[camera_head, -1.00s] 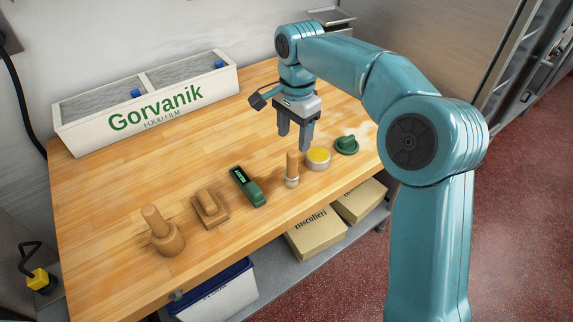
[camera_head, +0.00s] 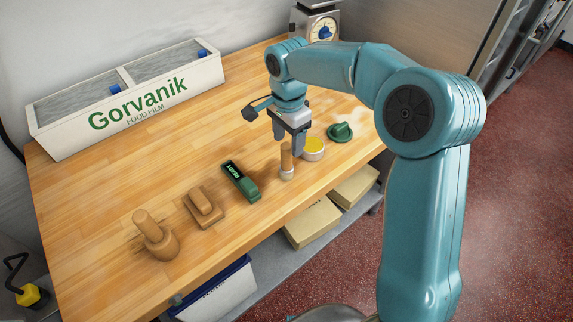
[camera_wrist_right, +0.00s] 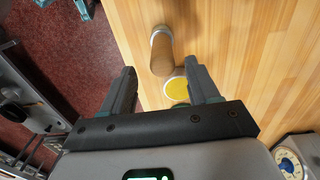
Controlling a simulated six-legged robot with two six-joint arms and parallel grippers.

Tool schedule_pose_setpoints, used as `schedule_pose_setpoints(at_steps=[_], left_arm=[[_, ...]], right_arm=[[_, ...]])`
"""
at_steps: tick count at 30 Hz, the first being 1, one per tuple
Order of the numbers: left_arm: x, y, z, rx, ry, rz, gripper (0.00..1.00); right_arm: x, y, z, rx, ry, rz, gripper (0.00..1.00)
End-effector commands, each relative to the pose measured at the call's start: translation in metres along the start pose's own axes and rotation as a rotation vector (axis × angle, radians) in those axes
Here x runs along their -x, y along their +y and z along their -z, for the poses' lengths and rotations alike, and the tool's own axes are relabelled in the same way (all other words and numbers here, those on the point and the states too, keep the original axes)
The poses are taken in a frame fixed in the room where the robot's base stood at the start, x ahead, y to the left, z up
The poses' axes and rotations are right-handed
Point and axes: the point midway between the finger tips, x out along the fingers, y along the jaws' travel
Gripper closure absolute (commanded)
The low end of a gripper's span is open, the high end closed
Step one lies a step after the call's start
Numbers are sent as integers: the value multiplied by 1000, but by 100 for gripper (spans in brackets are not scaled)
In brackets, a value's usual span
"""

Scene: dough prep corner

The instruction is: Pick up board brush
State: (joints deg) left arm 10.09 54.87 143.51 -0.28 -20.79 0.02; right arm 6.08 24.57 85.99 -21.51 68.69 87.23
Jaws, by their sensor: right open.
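An upright wooden handle with a pale collar at its base (camera_head: 287,163), perhaps the board brush, stands near the table's front edge. A wooden block with a raised grip (camera_head: 205,206), lying further left, could also be a brush; I cannot tell which is meant. My right gripper (camera_head: 288,147) is open, pointing down at the upright handle, its fingers partly in front of the handle's top. In the right wrist view, the handle (camera_wrist_right: 162,52) shows beyond my open, empty fingers (camera_wrist_right: 164,82); contact is not clear. My left gripper is not in view.
A yellow-topped round tin (camera_head: 313,146) stands close right of the handle, with a green knobbed piece (camera_head: 340,132) beyond. A green device (camera_head: 240,181) and a wooden stamp-like piece (camera_head: 155,236) lie left. A white Gorvanik box (camera_head: 130,105) and a scale (camera_head: 315,28) stand behind.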

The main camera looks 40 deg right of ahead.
Motion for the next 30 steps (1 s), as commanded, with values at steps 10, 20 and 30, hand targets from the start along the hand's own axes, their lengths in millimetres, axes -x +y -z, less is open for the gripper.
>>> schedule_pose_setpoints(at_steps=[10, 20, 30], left_arm=[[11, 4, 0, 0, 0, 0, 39], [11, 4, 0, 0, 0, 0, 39], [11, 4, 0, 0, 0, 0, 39]], right_arm=[[-44, -2, -2, 0, -1, -4, 40], [-55, -4, -2, 1, 0, 1, 40], [-55, -4, -2, 1, 0, 1, 100]])
